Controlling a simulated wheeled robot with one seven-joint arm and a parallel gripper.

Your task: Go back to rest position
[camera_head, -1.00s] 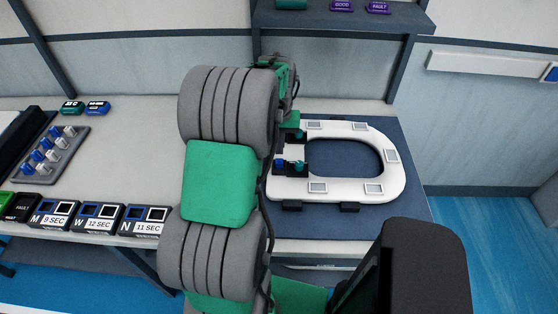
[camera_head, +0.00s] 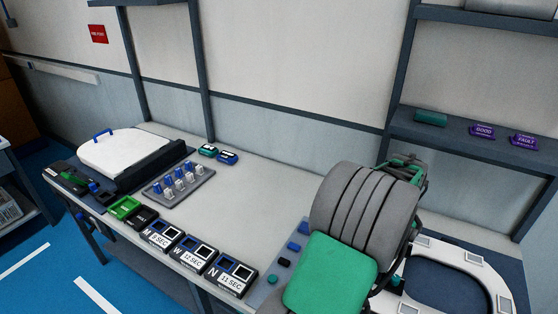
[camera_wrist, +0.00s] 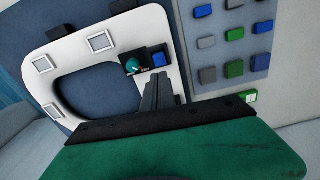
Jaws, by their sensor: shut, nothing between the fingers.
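My gripper (camera_wrist: 162,92) shows in the wrist view with its dark fingers together and nothing between them. It is close over the white toilet seat (camera_wrist: 28,68), near a teal knob (camera_wrist: 133,66) and a blue button (camera_wrist: 158,59) on the seat. In the head view, the seat (camera_head: 400,297) lies on a dark blue mat at the lower right, partly hidden by my arm.
A grey panel with blue, green and grey buttons (camera_wrist: 235,34) lies beside the seat. Timer boxes (camera_head: 196,250) line the bench front. A peg tray (camera_head: 190,200) and a white lid unit (camera_head: 122,152) stand farther left. A shelf (camera_head: 455,142) hangs above the seat.

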